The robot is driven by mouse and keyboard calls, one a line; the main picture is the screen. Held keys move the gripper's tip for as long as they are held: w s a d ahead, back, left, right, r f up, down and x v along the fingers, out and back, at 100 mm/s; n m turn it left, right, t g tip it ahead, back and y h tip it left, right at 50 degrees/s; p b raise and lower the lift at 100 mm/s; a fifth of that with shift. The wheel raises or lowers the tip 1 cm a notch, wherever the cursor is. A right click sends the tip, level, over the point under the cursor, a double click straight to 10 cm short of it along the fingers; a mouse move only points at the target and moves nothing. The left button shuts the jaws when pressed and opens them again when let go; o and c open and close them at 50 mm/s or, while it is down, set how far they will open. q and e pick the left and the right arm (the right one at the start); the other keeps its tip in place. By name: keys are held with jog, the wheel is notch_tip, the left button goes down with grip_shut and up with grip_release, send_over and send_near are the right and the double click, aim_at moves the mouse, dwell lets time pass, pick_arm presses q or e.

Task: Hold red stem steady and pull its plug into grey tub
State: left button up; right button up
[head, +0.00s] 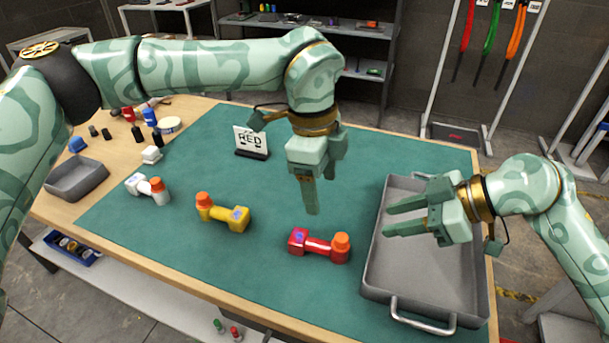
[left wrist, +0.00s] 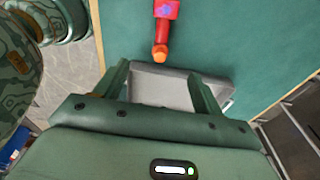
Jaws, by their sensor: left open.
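The red stem (head: 315,246) lies on the green mat at the front middle, with its orange plug (head: 341,247) in its right end. In the left wrist view the red stem (left wrist: 165,12) is at the top, its orange plug (left wrist: 159,51) towards my gripper. The large grey tub (head: 377,270) stands to the right of the stem and looks empty; part of it (left wrist: 165,90) shows between my left fingers. My left gripper (head: 311,204) points down above the mat behind the red stem, open and empty. My right gripper (head: 386,219) is over the large tub, fingers apart and empty.
A yellow stem (head: 225,216) and a white stem (head: 149,190), each with an orange plug, lie left of the red one. A "RED" sign (head: 251,142) stands at the back. A smaller grey tub (head: 78,180) and small loose items are at the left.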

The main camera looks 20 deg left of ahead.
aim_at(305, 237)
pick_arm(q)
jog(key=shift+n+y, duration=0.6)
jog(key=shift+y, duration=0.1)
jog(key=a+f, duration=0.1)
jog(key=f, duration=1)
jog(key=a+f, duration=0.1)
jog(key=f, duration=0.4)
jog(key=shift+w+a+f, duration=0.1)
jog(key=shift+a+f, duration=0.15)
jog(key=shift+a, duration=0.1)
